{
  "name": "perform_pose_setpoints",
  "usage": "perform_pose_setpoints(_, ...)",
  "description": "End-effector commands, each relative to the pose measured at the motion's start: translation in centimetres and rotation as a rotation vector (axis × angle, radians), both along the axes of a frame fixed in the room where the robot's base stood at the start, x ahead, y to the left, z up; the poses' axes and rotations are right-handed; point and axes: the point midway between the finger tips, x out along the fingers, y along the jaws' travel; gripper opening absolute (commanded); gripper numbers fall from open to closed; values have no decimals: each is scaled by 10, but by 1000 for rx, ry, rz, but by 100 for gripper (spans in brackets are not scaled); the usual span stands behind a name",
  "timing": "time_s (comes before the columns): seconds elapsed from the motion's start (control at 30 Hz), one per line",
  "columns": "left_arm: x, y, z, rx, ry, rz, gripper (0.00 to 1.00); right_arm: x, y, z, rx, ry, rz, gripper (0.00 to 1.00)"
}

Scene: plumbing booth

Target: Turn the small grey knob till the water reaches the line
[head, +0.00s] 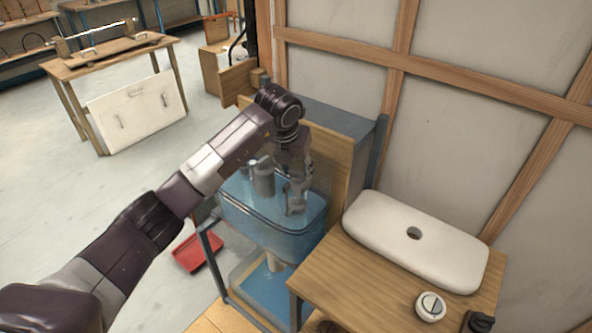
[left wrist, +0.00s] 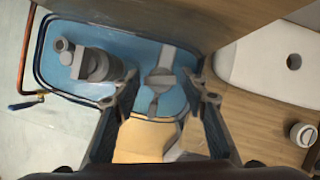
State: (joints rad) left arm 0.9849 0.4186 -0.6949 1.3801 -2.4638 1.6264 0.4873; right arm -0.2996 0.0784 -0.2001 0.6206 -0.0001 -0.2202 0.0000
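The clear water tank (head: 235,215) holds blue water and stands left of the wooden counter. Inside it a grey valve body (head: 263,178) stands at the left, and a second grey fitting (left wrist: 160,80) lies to its right in the left wrist view. The grey valve (left wrist: 92,64) has a small round grey end (left wrist: 62,45), which may be the knob; I cannot be sure. My left gripper (head: 297,203) is over the tank, and its fingers (left wrist: 158,100) are spread apart with nothing held between them. I cannot make out the level line. My right gripper is not in view.
A white lid (head: 450,250) with a hole and a round white button (head: 431,306) lie on the wooden counter (head: 345,275). A wooden panel stands close behind the tank. A red tray (head: 197,252) lies on the floor. A copper pipe with a blue-handled valve (left wrist: 27,103) runs beside the tank.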

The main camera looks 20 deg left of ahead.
Motion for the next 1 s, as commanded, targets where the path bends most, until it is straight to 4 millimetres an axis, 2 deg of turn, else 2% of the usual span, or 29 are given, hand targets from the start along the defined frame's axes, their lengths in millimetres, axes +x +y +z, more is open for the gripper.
perform_pose_setpoints(0.3,-1,0,0,0,2,-1,48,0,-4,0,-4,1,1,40)
perform_pose_setpoints(0.43,-3,0,8,1,0,-2,48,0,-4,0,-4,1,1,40)
perform_pose_setpoints(0.8,-31,2,77,1,-3,-2,48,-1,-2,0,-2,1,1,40)
perform_pose_setpoints(1.0,-42,2,103,1,-1,-1,48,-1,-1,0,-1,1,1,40)
